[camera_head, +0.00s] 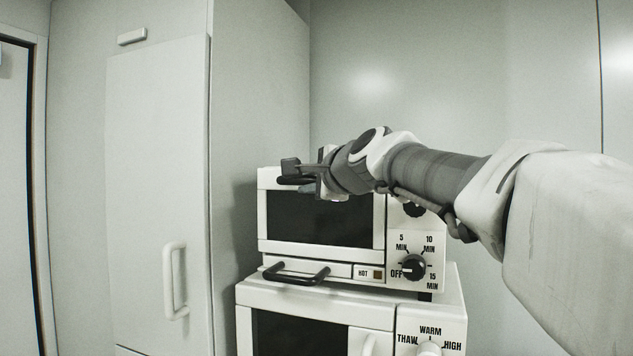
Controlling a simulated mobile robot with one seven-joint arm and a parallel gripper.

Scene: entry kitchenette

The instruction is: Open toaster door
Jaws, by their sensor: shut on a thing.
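A white toaster oven (262,215) stands in the middle of the view, with a dark glass door (318,219) that looks closed. A dark door handle (290,181) runs along the top edge of the door; much of it is hidden behind my gripper. My gripper (300,172) reaches in from the right and is shut at this handle, at the door's upper left. The exact contact of the fingers is partly hidden. The toaster's dark knobs (413,267) are to the right of the door.
Below the toaster is a white microwave (380,314) with a dial. A dark tray handle (297,274) sticks out at the toaster's bottom front. A tall white cabinet (158,180) with a handle stands on the left. The space in front of the toaster's left side looks clear.

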